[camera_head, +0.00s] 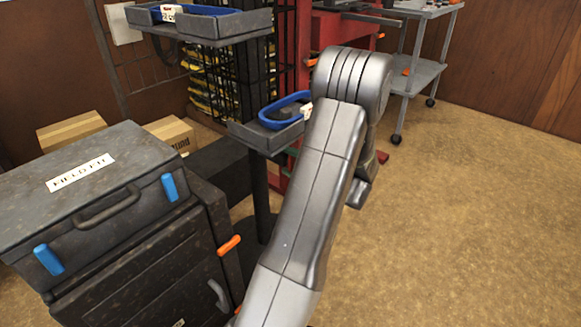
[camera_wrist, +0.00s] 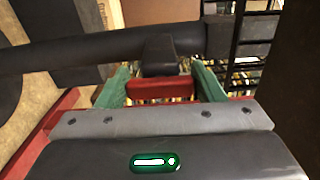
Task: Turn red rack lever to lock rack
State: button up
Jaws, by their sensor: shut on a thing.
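In the wrist view, my gripper (camera_wrist: 160,82) has its two green fingers on either side of a red lever (camera_wrist: 160,90) and is shut on it. The lever lies level across the picture, between the fingers. A dark block joined to a thick dark bar (camera_wrist: 90,50) is just beyond the lever. In the head view, my grey arm reaches towards a red frame (camera_head: 340,35) and hides the lever and my gripper.
A black case (camera_head: 85,190) stands on a dark cabinet at the left. A post carries grey trays with blue-rimmed items (camera_head: 285,108) close to my arm. A grey wheeled cart (camera_head: 425,75) stands at the back right. The floor at right is clear.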

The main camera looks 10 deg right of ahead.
dwell(0.4)
jog(key=o, duration=1)
jog(key=shift+s, duration=0.1)
jog(key=p+v, duration=0.3)
jog(key=v, duration=1)
jog(key=shift+s+d+p, duration=0.25)
jog(key=shift+p, duration=0.05)
